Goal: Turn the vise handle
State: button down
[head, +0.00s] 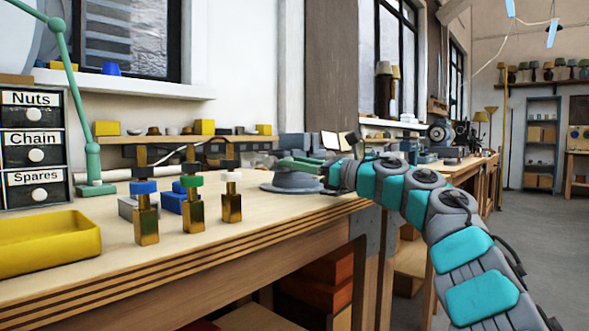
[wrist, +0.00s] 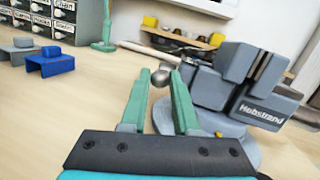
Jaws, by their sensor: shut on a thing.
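The grey vise (wrist: 240,85), marked "Hobstrand", stands on the workbench on the right of the wrist view. In the head view its round base (head: 290,184) shows under my gripper, and my arm partly hides the rest. The vise handle (wrist: 160,78) shows a round grey ball end between my fingers, just behind their tips. My gripper (wrist: 160,74) has two green fingers, one on each side of the handle end, and is shut on it. In the head view my gripper (head: 296,163) reaches in from the right, above the vise base.
Several brass posts with coloured collars (head: 192,205) stand near the bench's front edge. A yellow tray (head: 50,238) and a drawer unit (head: 35,150) are at the left. A green lamp stand (wrist: 105,25) stands behind.

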jog(key=c, duration=0.7)
grip_release()
jog(key=shift+o, duration=0.2)
jog(key=b+v, duration=0.3)
jog(key=v, duration=0.4)
jog(key=shift+d, duration=0.1)
jog(key=shift+s+d+f, duration=0.1)
jog(key=shift+s+d, duration=0.1)
jog(key=shift+d, duration=0.15)
jog(key=shift+c, duration=0.4)
